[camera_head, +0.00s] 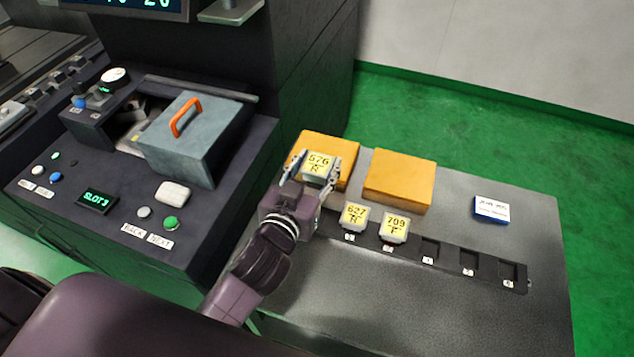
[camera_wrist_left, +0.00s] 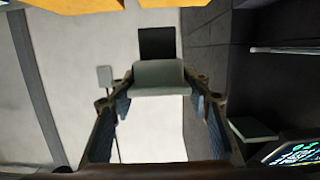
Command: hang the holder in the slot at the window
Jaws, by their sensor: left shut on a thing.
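A pale holder with a yellow label "576" (camera_head: 319,163) is between the fingers of my left gripper (camera_head: 318,175), which is shut on it. The gripper is in front of the left orange block. In the left wrist view the grey-green holder body (camera_wrist_left: 159,74) sits between both fingers of the gripper (camera_wrist_left: 160,92), with a dark square part beyond it. On the machine at left, an opening (camera_head: 128,138) shows beside a grey box with an orange handle; its inside is mostly hidden. A small display (camera_head: 97,200) reads "SLOT 3". My right gripper is not in view.
A dark rack (camera_head: 449,259) on the grey table (camera_head: 400,310) bears holders "627" (camera_head: 354,216) and "709" (camera_head: 395,227); several slots to their right are empty. A second orange block (camera_head: 399,178) and a blue-white card box (camera_head: 491,208) stand behind. Buttons line the machine's front.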

